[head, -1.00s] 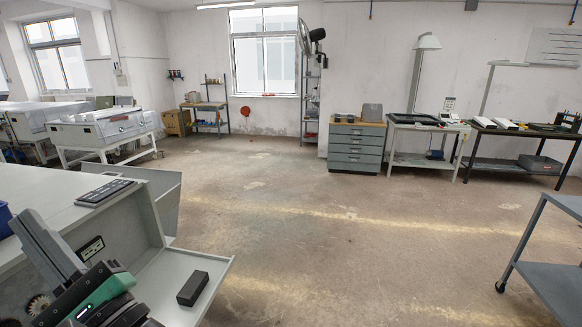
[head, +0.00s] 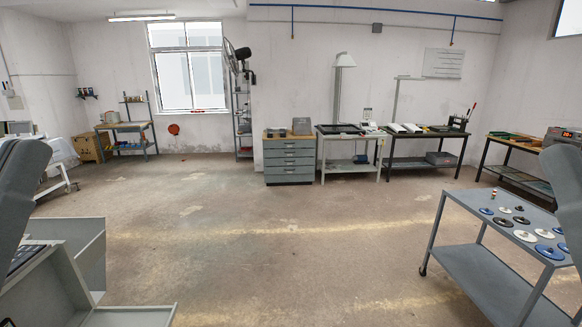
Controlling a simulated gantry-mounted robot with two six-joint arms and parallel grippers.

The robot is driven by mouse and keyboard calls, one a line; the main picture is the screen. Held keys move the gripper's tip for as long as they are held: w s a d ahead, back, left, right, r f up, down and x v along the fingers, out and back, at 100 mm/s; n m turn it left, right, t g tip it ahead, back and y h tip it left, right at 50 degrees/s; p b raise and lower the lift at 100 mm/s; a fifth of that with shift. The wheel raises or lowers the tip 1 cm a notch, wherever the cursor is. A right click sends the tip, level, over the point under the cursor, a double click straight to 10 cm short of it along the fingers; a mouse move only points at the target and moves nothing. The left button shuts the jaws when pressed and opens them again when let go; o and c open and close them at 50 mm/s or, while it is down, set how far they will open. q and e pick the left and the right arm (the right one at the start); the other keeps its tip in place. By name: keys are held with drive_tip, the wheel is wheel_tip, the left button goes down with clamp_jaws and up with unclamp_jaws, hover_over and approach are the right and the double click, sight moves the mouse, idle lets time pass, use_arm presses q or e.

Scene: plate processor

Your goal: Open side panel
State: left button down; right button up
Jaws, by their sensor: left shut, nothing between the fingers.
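The pale grey plate processor (head: 48,287) stands at the lower left, cut off by the picture edge. A grey upright panel (head: 92,256) sticks out from its far side, apparently the side panel swung outward. A light grey flat flap or ledge (head: 130,316) juts out low from its near side, cut off at the bottom. Of my left gripper (head: 7,322) only a small dark bit shows in the bottom left corner. It is shut and empty; its distance from the panel cannot be told. My right gripper is not in view.
A grey cart (head: 482,278) with several blue and white discs on its top stands at the right. A drawer cabinet (head: 289,162) and work tables (head: 350,139) line the back wall. The middle of the floor is clear.

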use_arm(q)
wheel_tip(320, 180, up, 27)
drive_tip(key=p, duration=2.3)
drive_tip(key=shift+h+p, duration=0.3)
drive_tip(key=shift+p, duration=0.05)
drive_tip(key=c, duration=1.5)
unclamp_jaws()
drive_tip(key=shift+f, duration=0.1)
drive_tip(key=shift+c, duration=0.2)
drive_tip(key=o, duration=0.3)
